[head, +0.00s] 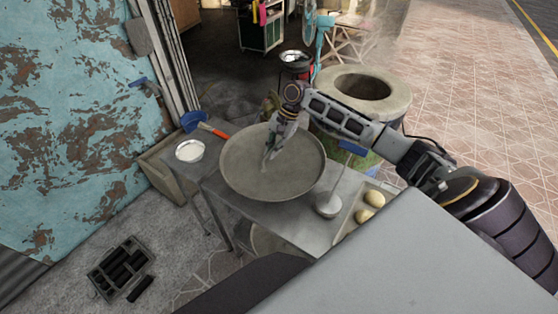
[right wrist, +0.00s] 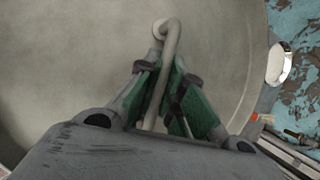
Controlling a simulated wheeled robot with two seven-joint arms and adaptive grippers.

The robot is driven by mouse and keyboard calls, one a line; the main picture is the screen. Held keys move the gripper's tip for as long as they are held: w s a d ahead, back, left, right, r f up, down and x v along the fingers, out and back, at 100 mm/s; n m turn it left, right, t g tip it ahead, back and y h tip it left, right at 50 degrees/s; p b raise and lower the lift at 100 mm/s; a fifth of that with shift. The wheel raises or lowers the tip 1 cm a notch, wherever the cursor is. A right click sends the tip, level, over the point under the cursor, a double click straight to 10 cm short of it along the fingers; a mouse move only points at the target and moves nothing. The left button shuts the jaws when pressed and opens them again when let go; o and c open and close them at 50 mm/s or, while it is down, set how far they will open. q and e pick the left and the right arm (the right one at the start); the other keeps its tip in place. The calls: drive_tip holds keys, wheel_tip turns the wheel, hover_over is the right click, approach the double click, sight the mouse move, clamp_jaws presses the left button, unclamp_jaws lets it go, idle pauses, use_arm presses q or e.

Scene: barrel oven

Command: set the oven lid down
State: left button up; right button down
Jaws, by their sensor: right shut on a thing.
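The oven lid (head: 240,172) is a large round grey disc over the metal table in the head view. It fills most of the right wrist view (right wrist: 60,85). My right gripper (head: 270,150) is above the lid's middle and shut on its bent rod handle (right wrist: 171,42), which runs between the green finger pads. I cannot tell whether the lid touches the table (head: 285,222) or hangs just above it. The barrel oven (head: 335,102) stands behind and to the right, with its round mouth uncovered. My left gripper is not in view.
A bowl of white stuff (head: 189,151) and an orange-handled tool (head: 214,130) are left of the lid. A ladle (head: 328,206) and a tray of dough balls (head: 350,222) are to its right. A crate of charcoal (head: 118,266) lies on the floor.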

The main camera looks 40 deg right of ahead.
sight(273, 165)
drive_tip(key=shift+f, duration=1.45)
drive_tip(key=shift+f, duration=2.5)
drive_tip(key=c, duration=1.5)
unclamp_jaws()
drive_tip(key=shift+f, duration=0.1)
drive_tip(key=shift+c, duration=0.2)
drive_tip(key=v, duration=1.2)
